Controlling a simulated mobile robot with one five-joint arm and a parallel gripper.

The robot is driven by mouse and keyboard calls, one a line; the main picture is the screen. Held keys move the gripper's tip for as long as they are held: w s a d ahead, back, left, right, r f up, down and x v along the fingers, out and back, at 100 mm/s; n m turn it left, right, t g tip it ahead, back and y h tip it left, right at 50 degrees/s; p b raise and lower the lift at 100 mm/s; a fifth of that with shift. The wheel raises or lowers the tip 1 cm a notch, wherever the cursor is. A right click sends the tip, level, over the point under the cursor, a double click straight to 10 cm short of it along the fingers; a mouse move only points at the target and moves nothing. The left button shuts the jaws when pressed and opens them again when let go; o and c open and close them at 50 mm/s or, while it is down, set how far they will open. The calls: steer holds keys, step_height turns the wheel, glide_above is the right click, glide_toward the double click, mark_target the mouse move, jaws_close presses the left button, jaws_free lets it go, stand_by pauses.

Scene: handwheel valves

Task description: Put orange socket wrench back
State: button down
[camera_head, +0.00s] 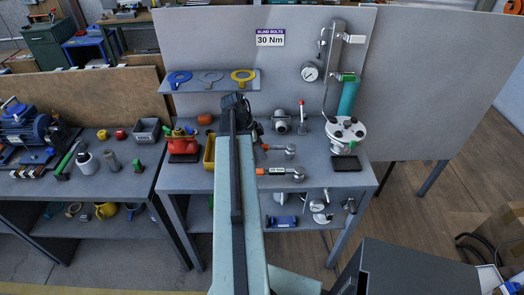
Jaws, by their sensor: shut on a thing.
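Two socket wrenches with orange bands and silver heads show just right of my arm in the head view. The upper orange socket wrench (280,150) slants, its dark handle end running up-left toward my gripper (248,125). My gripper is shut on it; the fingers are dark and mostly hidden by my arm. The lower orange-banded wrench (283,173) lies level over the workbench (190,182), a label on its handle, its left end hidden behind my arm. I cannot tell whether the upper wrench touches the bench.
A red device (182,145) and a yellow bin (209,153) stand left of my arm. A valve (281,122) stands behind the wrenches. A silver filter housing (345,132) and a dark pad (346,164) are right. A shelf (200,86) holds several handwheels. Bare bench shows at front right.

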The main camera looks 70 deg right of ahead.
steer(key=shift+f, duration=0.1)
steer(key=shift+f+b, duration=0.3)
steer(key=shift+b, duration=0.15)
steer(key=shift+f+b, duration=0.65)
steer(key=c, duration=0.6)
jaws_free()
steer(key=shift+r, duration=0.1)
steer(key=shift+p+v, duration=2.8)
steer(key=shift+v, duration=0.15)
steer(key=shift+r, duration=0.1)
